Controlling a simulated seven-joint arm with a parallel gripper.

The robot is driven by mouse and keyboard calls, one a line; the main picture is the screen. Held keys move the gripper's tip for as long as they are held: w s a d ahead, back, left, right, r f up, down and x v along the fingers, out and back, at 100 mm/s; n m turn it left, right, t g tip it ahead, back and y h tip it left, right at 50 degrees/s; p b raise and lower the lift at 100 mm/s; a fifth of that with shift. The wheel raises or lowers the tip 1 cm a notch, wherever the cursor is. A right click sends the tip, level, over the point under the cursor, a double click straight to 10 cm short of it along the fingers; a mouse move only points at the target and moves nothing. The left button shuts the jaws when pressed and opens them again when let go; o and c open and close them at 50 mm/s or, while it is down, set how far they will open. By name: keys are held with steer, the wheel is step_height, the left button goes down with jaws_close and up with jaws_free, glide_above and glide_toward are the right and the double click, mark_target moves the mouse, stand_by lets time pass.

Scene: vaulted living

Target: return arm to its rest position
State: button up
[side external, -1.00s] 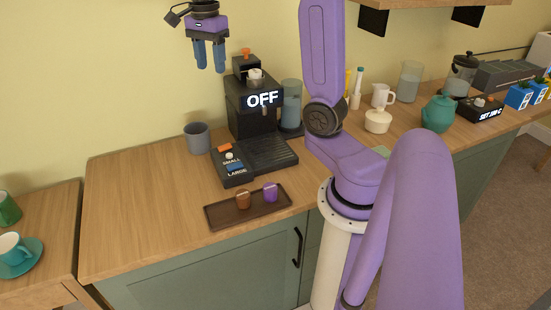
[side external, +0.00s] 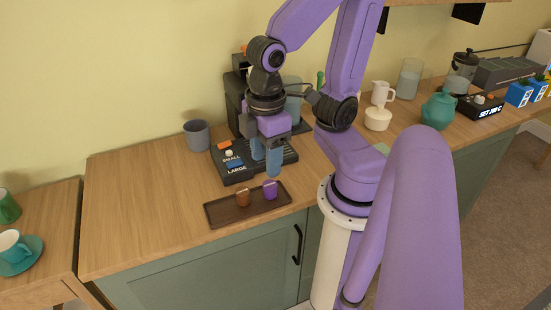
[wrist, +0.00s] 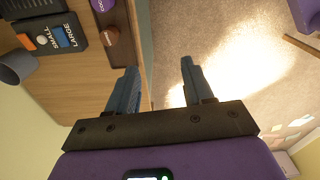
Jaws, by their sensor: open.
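My gripper (side external: 266,160) hangs in front of the coffee machine (side external: 236,100), pointing down, above and behind the small dark tray. Its two blue fingers are apart with nothing between them. In the wrist view my gripper (wrist: 156,88) also shows open and empty, its fingers over the counter edge and the floor beyond. My arm is bent, with the wrist close in to its upright part. It hides much of the coffee machine's front.
A dark tray (side external: 222,215) holds a brown capsule (side external: 243,197) and a purple capsule (side external: 270,189). A grey mug (side external: 197,134) stands left of the machine. A white pot (side external: 378,118) and teal teapot (side external: 438,110) stand to the right. The counter's left part (side external: 130,205) is clear.

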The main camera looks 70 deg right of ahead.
steer(key=shift+s+d+f+n, duration=0.1)
steer(key=shift+s+f+n, duration=0.1)
steer(key=shift+s+n, duration=0.35)
steer(key=shift+s+f+n, duration=0.2)
steer(key=shift+s+n, duration=0.25)
steer(key=shift+n, duration=0.1)
